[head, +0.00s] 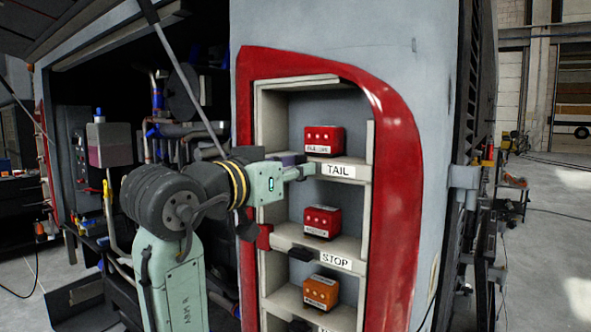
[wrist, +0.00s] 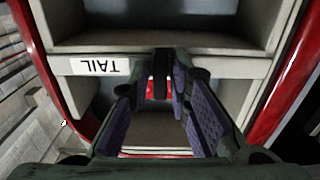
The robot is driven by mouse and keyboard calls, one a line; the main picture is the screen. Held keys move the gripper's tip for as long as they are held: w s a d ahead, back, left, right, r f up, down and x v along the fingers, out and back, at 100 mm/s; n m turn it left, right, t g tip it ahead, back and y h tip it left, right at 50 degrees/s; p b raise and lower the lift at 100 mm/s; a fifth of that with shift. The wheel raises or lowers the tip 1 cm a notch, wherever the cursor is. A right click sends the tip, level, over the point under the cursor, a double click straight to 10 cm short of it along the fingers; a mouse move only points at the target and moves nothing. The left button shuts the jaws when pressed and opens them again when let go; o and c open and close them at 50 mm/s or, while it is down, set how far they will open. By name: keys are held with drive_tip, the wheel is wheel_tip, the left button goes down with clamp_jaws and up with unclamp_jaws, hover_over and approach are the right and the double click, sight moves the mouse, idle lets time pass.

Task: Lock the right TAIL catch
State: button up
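The TAIL shelf (head: 345,171) carries a white TAIL label and a red module (head: 324,141). My gripper (head: 303,171) is at the shelf's front edge, left of the label in the head view. In the wrist view the TAIL label (wrist: 94,66) is upside down. A dark catch-like piece (wrist: 160,62) sits on the shelf edge there, to the right of the label. My gripper (wrist: 161,92) is open, its purple-padded fingers apart on either side of that piece. I cannot tell whether they touch it, nor its locked state. Part of a red thing shows behind it.
Below are the STOP shelf (head: 335,262) with a red module (head: 321,222) and a lower shelf with an orange module (head: 320,292). A dark block (head: 301,254) juts from the STOP shelf. A red curved surround (head: 398,150) frames the shelves. Open floor lies far right.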

drive_tip(key=shift+o, duration=1.2)
drive_tip(key=v, duration=1.2)
